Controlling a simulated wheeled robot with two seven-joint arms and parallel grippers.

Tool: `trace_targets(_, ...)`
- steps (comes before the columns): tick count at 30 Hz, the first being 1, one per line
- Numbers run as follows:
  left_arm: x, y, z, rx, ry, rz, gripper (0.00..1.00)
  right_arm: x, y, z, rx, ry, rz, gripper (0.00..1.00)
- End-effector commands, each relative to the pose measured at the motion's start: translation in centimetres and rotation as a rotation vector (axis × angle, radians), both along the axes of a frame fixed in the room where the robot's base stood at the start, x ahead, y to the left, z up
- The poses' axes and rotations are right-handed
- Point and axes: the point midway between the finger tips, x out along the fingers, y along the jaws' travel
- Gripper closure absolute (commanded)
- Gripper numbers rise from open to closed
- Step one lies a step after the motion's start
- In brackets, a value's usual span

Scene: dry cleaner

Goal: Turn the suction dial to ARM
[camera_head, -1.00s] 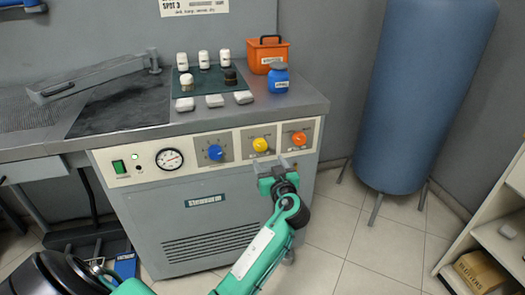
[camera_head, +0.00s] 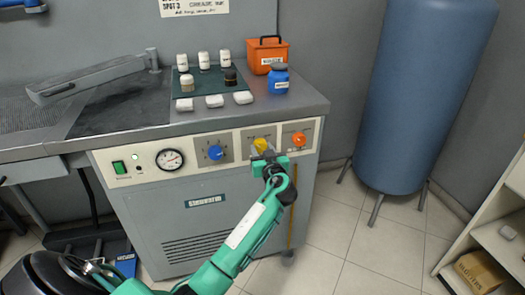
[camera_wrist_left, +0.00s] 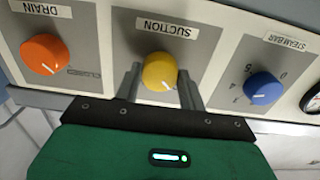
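The suction dial is a yellow knob (camera_wrist_left: 159,72) under a SUCTION label (camera_wrist_left: 166,29) in the left wrist view. Its white pointer mark faces down and slightly right there. In the head view the yellow dial (camera_head: 261,144) is on the machine's front panel, partly covered by my gripper. My left gripper (camera_head: 268,154) is at the panel. In the wrist view its two fingers (camera_wrist_left: 160,82) stand on either side of the knob, open, with narrow gaps showing. The dial's ARM marking cannot be read. My right gripper is not in view.
An orange DRAIN dial (camera_wrist_left: 45,54) and a blue STEAM BAR dial (camera_wrist_left: 263,88) flank the suction dial closely. Bottles and an orange caddy (camera_head: 267,54) stand on the worktop above. A blue tank (camera_head: 420,100) stands to the right, with clear floor before it.

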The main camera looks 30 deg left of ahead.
Motion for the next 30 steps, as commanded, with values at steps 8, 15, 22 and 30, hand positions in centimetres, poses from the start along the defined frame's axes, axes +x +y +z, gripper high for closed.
trace_targets(8, 0.0, 0.0, 0.0, 0.006, 0.007, 0.000, 0.82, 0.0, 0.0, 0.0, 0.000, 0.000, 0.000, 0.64)
trace_targets(15, 0.0, 0.0, 0.0, 0.062, 0.072, 0.001, 0.82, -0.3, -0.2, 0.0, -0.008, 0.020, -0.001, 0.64)
trace_targets(22, 0.0, 0.0, 0.1, 0.175, 0.206, 0.000, 0.82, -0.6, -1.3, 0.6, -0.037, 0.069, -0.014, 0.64)
trace_targets(30, 0.0, 0.0, 0.2, 0.341, 0.401, 0.001, 0.82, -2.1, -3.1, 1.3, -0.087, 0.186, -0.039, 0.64)
